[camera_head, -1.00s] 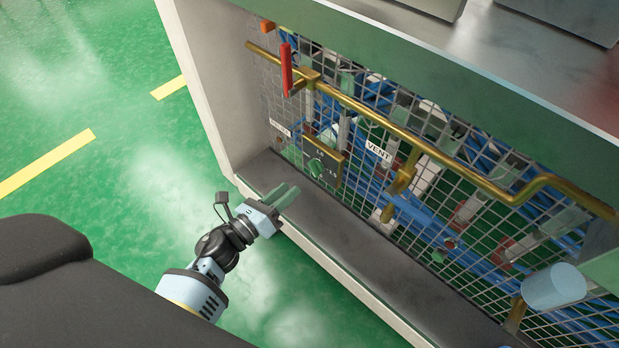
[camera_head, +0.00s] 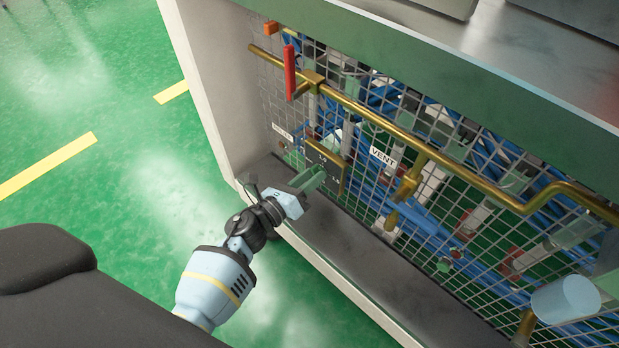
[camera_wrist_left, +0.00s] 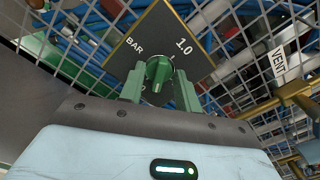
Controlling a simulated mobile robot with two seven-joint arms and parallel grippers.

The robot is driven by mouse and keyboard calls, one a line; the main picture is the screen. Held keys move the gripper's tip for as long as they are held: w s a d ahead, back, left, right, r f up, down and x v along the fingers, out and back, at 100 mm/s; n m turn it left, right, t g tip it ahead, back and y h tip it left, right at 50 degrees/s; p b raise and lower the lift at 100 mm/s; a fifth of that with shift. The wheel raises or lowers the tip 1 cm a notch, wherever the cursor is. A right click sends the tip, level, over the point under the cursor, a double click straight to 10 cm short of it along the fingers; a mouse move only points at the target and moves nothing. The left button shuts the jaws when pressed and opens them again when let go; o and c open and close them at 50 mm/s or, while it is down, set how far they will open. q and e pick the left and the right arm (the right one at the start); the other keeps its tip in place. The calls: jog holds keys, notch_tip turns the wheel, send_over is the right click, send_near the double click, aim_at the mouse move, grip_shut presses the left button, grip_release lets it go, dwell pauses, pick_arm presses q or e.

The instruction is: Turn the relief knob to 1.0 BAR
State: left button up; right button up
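The green relief knob (camera_wrist_left: 158,74) sits on a dark, brass-edged plate (camera_wrist_left: 152,40) marked BAR and 1.0. A small pale mark shows at the knob's upper right, on the side of the 1.0. Another label below is partly hidden. In the head view the plate (camera_head: 328,160) is on the mesh, and my gripper hides the knob there. My left gripper (camera_head: 312,180) is at the plate. In the wrist view its green fingers (camera_wrist_left: 159,85) stand open on either side of the knob; I cannot tell whether they touch it. My right gripper is out of view.
A brass pipe (camera_head: 375,119) runs along the mesh above the plate, with a red handle (camera_head: 290,72) at upper left. A VENT label (camera_head: 383,158) and brass fitting are to the right. A dark ledge (camera_head: 360,255) lies below. Green floor (camera_head: 120,210) is clear at left.

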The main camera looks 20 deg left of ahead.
pick_arm(q)
jog(key=shift+c, duration=0.2)
grip_shut()
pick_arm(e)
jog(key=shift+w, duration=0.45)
